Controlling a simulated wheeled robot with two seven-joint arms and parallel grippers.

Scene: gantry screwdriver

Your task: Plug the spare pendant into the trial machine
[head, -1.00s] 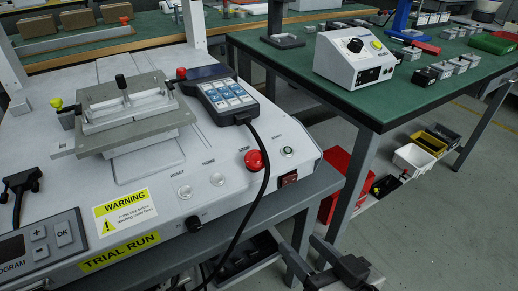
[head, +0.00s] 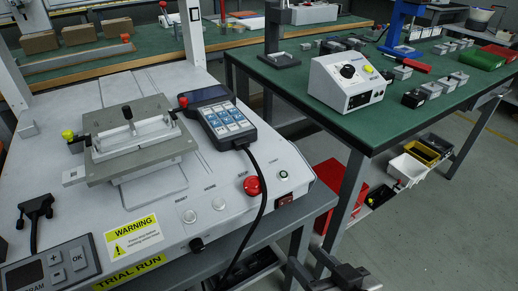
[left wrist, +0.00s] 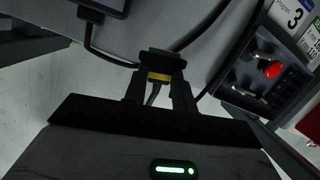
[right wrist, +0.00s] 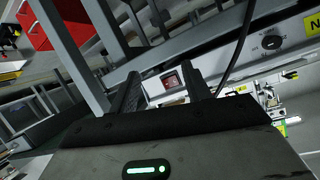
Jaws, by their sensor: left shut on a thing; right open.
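The pendant (head: 226,124), a dark handset with blue and white keys, lies on the white trial machine (head: 165,205). Its black cable runs down over the machine's front edge. A black plug with a cable (head: 35,208) shows at the machine's left, above the program panel. My left gripper (left wrist: 160,82) is outside the head view. In the left wrist view it is shut on a black connector with a yellow band (left wrist: 160,76); whether this sits in a socket I cannot tell. My right gripper (head: 335,272) is open and empty, below the machine's front right corner; the right wrist view also shows it (right wrist: 162,88).
A grey clamp fixture (head: 136,140) stands on the machine. A red stop button (head: 252,186) and a red rocker switch (head: 285,199) are near its front right. A green bench (head: 300,113) at right holds a white control box (head: 347,82). Open floor lies at the lower right.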

